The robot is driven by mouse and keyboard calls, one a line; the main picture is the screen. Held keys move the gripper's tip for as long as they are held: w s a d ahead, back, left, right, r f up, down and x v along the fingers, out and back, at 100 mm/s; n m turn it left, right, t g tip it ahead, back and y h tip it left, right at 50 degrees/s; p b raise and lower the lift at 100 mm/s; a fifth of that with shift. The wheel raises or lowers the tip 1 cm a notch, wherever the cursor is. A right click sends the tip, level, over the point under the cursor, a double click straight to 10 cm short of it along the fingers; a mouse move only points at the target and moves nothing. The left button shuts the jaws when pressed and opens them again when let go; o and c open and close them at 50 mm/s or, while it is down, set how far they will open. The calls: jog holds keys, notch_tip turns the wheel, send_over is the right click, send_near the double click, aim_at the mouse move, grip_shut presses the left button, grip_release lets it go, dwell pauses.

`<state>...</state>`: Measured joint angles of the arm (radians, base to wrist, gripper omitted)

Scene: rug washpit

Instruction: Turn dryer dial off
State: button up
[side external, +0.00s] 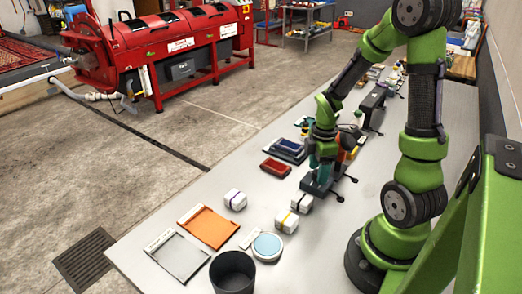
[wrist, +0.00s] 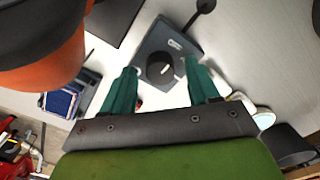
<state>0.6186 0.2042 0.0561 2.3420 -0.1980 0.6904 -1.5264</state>
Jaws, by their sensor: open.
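The dryer dial is a round black knob (wrist: 160,68) with a small white mark, on a dark grey plate (wrist: 185,43) in the wrist view. The plate also shows in the side view (side external: 316,187), where the knob is hidden by my gripper. My gripper (wrist: 160,66) has teal fingers, spread open. In the wrist view one finger is on each side of the knob, with a visible gap at the left; contact on the right cannot be told. In the side view my gripper (side external: 322,172) points down just over the plate.
A large orange and black object (wrist: 45,65) is close at the wrist view's upper left. Red (side external: 276,167) and blue (side external: 288,147) pads lie left of the plate.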

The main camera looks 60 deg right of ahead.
notch_tip(320, 180, up, 17)
dwell(0.5)
jog(key=a+r+m+t+y, duration=0.2)
jog(key=a+m+t, duration=0.5)
jog(key=a+m, duration=0.6)
jog(key=a+r, duration=0.1)
jog(key=a, duration=0.4)
jog(key=shift+s+a, duration=0.3)
jog(key=shift+a, duration=0.05)
